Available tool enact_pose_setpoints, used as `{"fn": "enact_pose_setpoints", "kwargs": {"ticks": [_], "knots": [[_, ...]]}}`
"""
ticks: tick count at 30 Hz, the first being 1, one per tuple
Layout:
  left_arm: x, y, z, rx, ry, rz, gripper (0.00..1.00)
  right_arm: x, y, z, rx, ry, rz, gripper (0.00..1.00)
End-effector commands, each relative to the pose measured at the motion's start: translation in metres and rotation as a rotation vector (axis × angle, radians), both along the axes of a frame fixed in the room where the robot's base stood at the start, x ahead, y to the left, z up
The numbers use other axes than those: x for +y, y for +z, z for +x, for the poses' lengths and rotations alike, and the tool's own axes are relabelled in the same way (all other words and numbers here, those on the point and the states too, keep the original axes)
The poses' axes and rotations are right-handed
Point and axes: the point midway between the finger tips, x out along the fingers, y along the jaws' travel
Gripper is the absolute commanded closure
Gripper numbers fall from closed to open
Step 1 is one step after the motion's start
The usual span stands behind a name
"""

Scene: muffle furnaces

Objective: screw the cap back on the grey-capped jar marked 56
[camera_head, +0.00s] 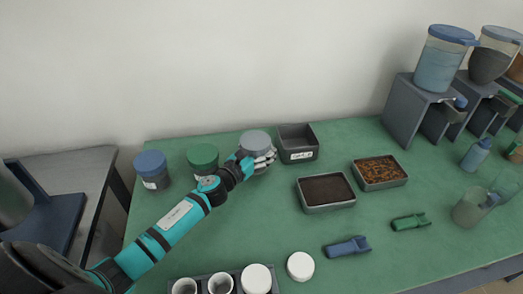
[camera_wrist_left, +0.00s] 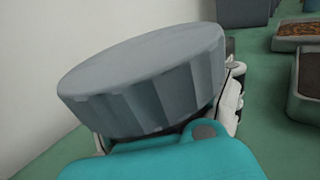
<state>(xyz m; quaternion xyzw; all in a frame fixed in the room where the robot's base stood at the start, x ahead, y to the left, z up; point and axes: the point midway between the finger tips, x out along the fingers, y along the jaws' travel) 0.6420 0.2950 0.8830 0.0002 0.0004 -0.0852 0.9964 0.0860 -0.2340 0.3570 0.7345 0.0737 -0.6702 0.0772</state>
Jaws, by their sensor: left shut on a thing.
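The grey cap (camera_head: 255,140) is at the back of the green table. It fills much of the left wrist view (camera_wrist_left: 150,80), with a ribbed side and a smooth top. My left gripper (camera_head: 262,160) comes in from the left and front. It is shut on the grey-capped jar, its light fingers just below the cap's rim. The jar's body is mostly hidden by the gripper and cap. I cannot read any mark on it or tell how the cap sits on the neck. My right gripper is not in view.
A green-capped jar (camera_head: 203,157) and a blue-capped jar (camera_head: 151,165) stand to the left. An empty dark bin (camera_head: 297,139) is close on the right. Two filled trays, a blue scoop (camera_head: 347,247) and a green scoop (camera_head: 410,222) lie farther right.

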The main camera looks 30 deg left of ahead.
Motion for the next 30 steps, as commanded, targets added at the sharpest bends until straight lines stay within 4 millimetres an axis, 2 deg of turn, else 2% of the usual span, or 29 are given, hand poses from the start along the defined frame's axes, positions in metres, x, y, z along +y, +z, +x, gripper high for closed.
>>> {"fn": "enact_pose_setpoints", "kwargs": {"ticks": [2,4,18,24,30], "knots": [[0.000,0.019,0.001,-0.006,-0.002,0.006,0.85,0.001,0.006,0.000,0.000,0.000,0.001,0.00],[-0.007,0.013,-0.013,0.001,-0.003,0.000,0.85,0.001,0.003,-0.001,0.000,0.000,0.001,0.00],[-0.060,0.024,-0.109,0.000,-0.002,-0.002,0.85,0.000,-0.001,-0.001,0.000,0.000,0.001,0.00],[-0.072,0.027,-0.132,-0.001,-0.001,-0.001,0.85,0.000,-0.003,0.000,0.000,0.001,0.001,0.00],[-0.077,0.028,-0.140,-0.001,0.000,-0.001,0.85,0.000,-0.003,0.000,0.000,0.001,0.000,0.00]]}}
